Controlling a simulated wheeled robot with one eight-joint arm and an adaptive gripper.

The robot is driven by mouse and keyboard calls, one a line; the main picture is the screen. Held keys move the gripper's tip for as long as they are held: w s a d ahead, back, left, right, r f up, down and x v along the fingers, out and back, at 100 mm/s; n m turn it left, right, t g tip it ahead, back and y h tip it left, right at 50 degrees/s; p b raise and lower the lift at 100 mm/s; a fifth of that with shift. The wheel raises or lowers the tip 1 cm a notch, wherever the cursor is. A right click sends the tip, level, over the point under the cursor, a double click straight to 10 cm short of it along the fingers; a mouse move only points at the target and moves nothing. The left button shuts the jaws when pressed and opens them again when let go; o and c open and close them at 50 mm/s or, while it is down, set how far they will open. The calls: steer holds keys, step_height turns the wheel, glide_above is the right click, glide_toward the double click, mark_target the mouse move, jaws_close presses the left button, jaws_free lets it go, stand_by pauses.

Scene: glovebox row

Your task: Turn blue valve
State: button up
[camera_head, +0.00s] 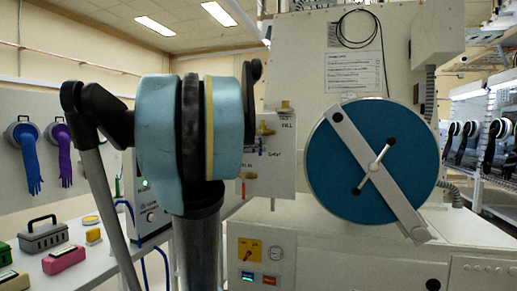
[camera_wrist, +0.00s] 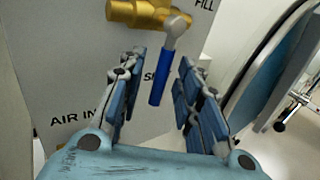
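The blue valve handle (camera_wrist: 160,84) hangs tilted slightly from a grey metal stem in the wrist view. A brass fitting (camera_wrist: 138,14) sits above it on the grey panel. My gripper (camera_wrist: 162,58) is open, with its segmented blue-grey fingers on the left and right of the blue handle. The handle shows between the fingers, with a visible gap on the left; I cannot tell its depth relative to the fingertips. In the head view my arm stands in front of the valve panel (camera_head: 284,151), and I cannot make out the gripper there.
A large round blue door (camera_head: 335,181) with a diagonal grey bar stands right of the panel; its edge also shows at right in the wrist view (camera_wrist: 262,75). At left, a bench holds a grey toolbox (camera_head: 43,236) and a pink box (camera_head: 64,259). Gloves hang on the wall.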

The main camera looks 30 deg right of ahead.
steer(key=shift+w+d, duration=0.1)
steer(key=shift+d, duration=1)
steer(key=shift+c, duration=0.3)
jaws_close()
